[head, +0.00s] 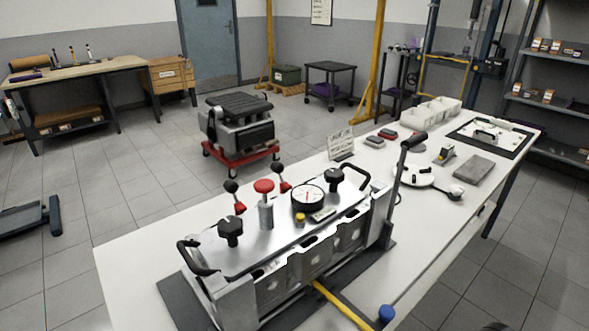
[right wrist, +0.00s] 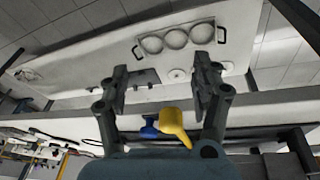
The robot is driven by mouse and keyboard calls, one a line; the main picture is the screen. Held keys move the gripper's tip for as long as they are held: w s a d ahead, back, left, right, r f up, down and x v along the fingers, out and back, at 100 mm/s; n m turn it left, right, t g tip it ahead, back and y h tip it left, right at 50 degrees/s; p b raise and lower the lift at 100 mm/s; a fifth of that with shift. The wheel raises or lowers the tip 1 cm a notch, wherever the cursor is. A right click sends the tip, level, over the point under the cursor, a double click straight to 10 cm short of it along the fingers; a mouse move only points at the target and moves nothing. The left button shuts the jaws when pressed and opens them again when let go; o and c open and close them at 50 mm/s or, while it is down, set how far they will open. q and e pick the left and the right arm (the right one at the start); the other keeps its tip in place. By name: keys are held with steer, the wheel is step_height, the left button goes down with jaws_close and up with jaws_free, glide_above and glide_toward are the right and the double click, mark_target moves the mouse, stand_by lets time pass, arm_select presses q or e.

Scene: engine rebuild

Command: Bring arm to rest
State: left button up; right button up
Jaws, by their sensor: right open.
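My right gripper (right wrist: 160,78) shows in the right wrist view with its two dark fingers spread apart. It is open, and no object is clamped between the fingertips. A yellow bar (head: 342,304) with a blue knob (head: 387,313) sticks out from the front of the engine fixture (head: 300,215) in the head view. A yellow piece (right wrist: 174,122) and a blue piece (right wrist: 150,127) appear between the lower finger links in the right wrist view; I cannot tell their distance from the gripper. Neither gripper can be made out in the head view, and my left gripper is not seen.
The fixture stands on a dark mat (head: 187,304) on the white bench (head: 125,262). An upright black-handled lever (head: 404,165) rises at its right end. White bins (head: 432,110), a grey block (head: 474,167) and small parts occupy the bench's far right. The bench's left front corner is clear.

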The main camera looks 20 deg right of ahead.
steer(key=s+d+f+g+b, duration=0.1)
steer(key=s+f+b, duration=0.25)
steer(key=f, duration=0.75)
steer(key=s+f+b, duration=0.3)
steer(key=s+f, duration=0.1)
steer(key=f, duration=0.8)
steer(key=s+f+b, duration=0.6)
steer(key=s+f, duration=0.8)
steer(key=f, duration=0.1)
steer(key=shift+d+f+g, duration=0.25)
steer(key=shift+d+g, duration=0.15)
steer(key=shift+m+b, duration=0.3)
